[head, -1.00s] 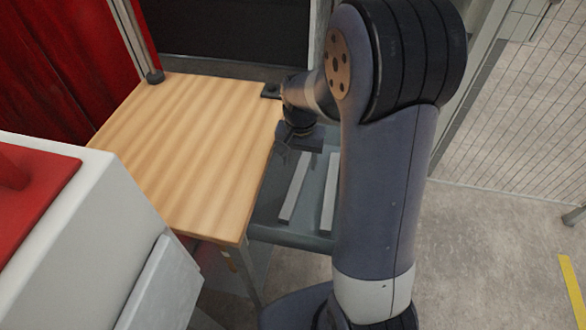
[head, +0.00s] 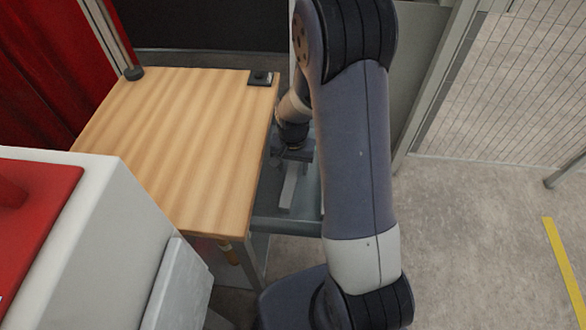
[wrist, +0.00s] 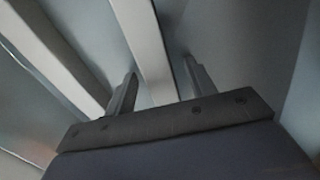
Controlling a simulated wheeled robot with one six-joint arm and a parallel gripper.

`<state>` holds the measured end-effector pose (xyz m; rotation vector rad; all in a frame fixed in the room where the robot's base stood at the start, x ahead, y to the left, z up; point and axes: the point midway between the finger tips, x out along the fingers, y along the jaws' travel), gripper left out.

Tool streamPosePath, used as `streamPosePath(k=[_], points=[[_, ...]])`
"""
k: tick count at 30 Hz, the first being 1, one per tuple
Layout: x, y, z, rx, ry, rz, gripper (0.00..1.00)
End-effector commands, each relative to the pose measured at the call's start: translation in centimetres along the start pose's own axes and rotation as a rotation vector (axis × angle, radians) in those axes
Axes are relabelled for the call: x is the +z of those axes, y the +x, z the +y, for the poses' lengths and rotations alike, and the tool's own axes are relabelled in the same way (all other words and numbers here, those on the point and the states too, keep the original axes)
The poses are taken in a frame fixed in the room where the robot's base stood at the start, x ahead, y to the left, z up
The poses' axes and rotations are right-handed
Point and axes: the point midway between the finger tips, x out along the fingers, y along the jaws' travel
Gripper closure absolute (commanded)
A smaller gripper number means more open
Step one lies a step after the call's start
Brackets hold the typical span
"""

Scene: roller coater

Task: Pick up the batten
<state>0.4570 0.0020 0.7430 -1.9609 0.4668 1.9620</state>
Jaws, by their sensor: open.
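A pale, straight batten (head: 289,188) lies on the grey shelf just right of the wooden table in the head view. In the wrist view, a batten (wrist: 143,40) runs down between the two fingers, and a second pale batten (wrist: 55,55) lies to the left. My gripper (wrist: 160,68) is open, with one finger on each side of the middle batten. I cannot tell how far the fingertips are above it. In the head view my gripper (head: 292,155) is over the far part of the batten, and my arm hides part of the shelf.
The wooden table (head: 180,135) stands left of the shelf, its top bare except for a small black part (head: 261,78) at the far right corner. A white and red machine (head: 75,240) is at the lower left. A mesh fence (head: 500,90) stands right, with open floor before it.

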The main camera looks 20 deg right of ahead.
Motion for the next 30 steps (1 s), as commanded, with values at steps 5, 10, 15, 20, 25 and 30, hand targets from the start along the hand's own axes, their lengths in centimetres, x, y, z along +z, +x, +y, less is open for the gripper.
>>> streamPosePath(k=[5, 10, 15, 20, 25, 30], points=[[-0.01, -0.03, 0.01, 0.000, 0.000, 0.000, 0.51], [-0.02, -0.04, 0.00, 0.000, 0.000, 0.000, 0.64], [-0.02, -0.05, 0.00, 0.000, 0.000, 0.000, 0.78], [-0.02, -0.06, 0.00, 0.000, 0.000, 0.000, 0.91], [-0.03, -0.08, -0.01, 0.000, 0.000, 0.001, 0.99], [-0.06, -0.29, -0.02, -0.001, 0.000, 0.002, 0.99]])
